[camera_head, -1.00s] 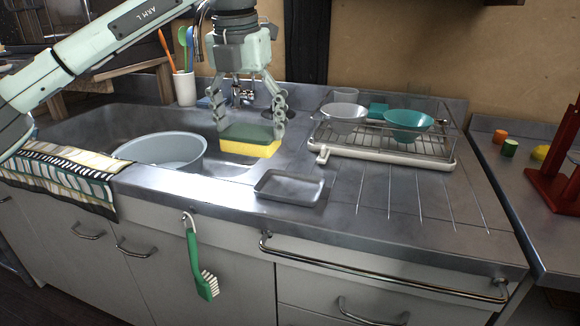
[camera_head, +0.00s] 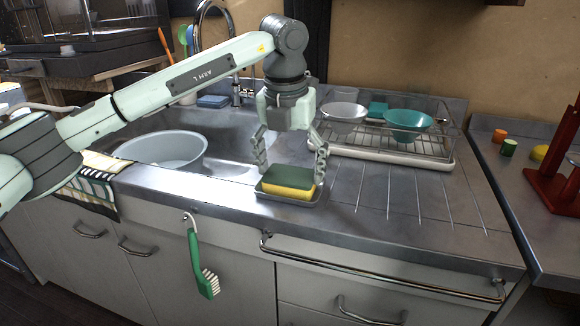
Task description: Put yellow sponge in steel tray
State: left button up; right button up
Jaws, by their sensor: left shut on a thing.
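The yellow sponge (camera_head: 289,188) has a dark green top and sits low inside the steel tray (camera_head: 262,193), or just above its floor; I cannot tell if it touches. The tray lies on the counter near its front edge, right of the sink. My left gripper (camera_head: 291,174) points down over the tray, with one finger at each end of the sponge, shut on it. My right gripper is not in view.
A grey basin (camera_head: 163,148) sits in the sink at the left. A dish rack (camera_head: 432,155) with a white bowl (camera_head: 344,114) and a teal bowl (camera_head: 408,122) stands behind right. The ridged drainboard (camera_head: 415,200) right of the tray is clear.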

aim_at(288, 179)
pick_arm(q)
jog(key=shift+f, duration=0.15)
jog(key=o, duration=0.7)
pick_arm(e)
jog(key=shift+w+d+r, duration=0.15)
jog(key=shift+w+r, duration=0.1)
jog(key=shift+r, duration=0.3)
pick_arm(q)
notch_tip(288, 179, up, 3)
jog(key=shift+s, duration=0.15)
jog(key=shift+s+a+r, duration=0.1)
jog(key=shift+s+r, duration=0.15)
jog(key=shift+r, duration=1.3)
jog(key=shift+s+a+r, duration=0.1)
jog(key=shift+s+r, duration=0.1)
jog(key=shift+r, duration=1.35)
jog(key=shift+s+a+r, duration=0.1)
jog(key=shift+s+r, duration=0.15)
jog(key=shift+r, duration=1.3)
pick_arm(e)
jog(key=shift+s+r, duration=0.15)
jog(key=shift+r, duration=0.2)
